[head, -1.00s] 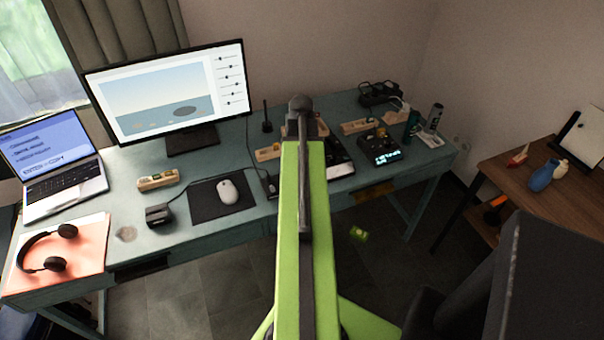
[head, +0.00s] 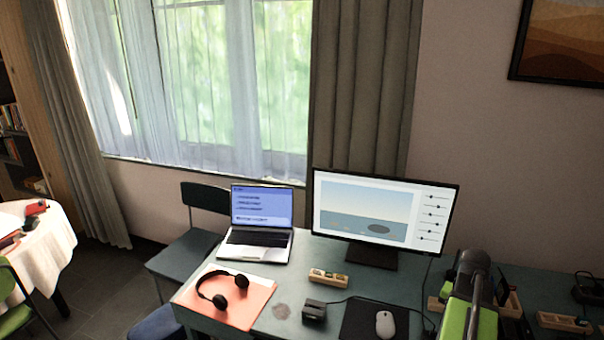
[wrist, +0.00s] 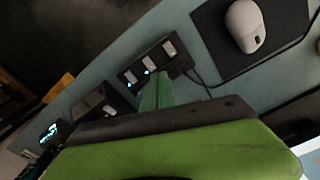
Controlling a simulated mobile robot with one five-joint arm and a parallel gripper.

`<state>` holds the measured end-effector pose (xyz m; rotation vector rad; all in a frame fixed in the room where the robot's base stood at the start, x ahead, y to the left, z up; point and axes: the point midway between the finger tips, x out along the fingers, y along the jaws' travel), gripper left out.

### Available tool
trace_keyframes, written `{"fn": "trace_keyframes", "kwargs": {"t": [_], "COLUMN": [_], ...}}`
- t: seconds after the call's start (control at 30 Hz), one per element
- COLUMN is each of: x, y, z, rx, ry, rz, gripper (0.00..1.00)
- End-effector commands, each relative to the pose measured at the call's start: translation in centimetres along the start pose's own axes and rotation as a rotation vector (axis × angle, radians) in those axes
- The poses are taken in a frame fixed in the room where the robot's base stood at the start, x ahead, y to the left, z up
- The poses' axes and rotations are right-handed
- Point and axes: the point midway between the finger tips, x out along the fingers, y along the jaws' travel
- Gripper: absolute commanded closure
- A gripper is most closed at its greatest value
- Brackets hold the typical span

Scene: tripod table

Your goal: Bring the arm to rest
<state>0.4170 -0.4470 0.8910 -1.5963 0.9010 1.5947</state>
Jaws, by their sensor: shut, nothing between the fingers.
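My green and dark grey arm rises at the lower right of the head view, in front of the desk (head: 262,327). In the wrist view my gripper (wrist: 156,92) shows as narrow green fingers beyond the broad green and dark body. The fingers are together, with nothing between them. They hang above the desk, near a dark box with lit switches (wrist: 148,62); I cannot tell how high. The gripper's tips cannot be made out in the head view.
On the desk are a monitor (head: 380,215), a laptop (head: 258,222), headphones (head: 222,290) on a pink folder, and a mouse (head: 385,324) on a dark mat. A chair (head: 195,245) stands left of the desk. A round white-clothed table (head: 45,245) is at far left.

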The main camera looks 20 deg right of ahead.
Motion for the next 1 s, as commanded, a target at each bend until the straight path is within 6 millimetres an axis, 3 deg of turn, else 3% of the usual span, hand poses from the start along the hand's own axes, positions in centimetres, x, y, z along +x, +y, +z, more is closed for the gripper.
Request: {"fn": "trace_keyframes", "kwargs": {"t": [0.03,0.2,0.3,0.43,0.53,0.67,0.73,1.0], "x": [0.0,0.0,0.0,0.0,0.0,0.0,0.0,0.0], "y": [-4.6,-18.4,-25.3,-32.4,-35.5,-37.0,-36.2,-36.5], "z": [1.0,7.3,12.7,20.8,26.2,30.5,30.6,30.4], "rx": [-0.081,-0.348,-0.513,-0.729,-0.865,-0.982,-1.019,-1.034], "ry": [0.000,0.000,0.000,0.000,0.000,0.000,0.000,0.000], "rz": [-0.001,0.000,0.000,0.000,0.000,0.001,0.001,0.000], "gripper": [1.00,1.00,1.00,1.00,1.00,1.00,1.00,1.00]}}
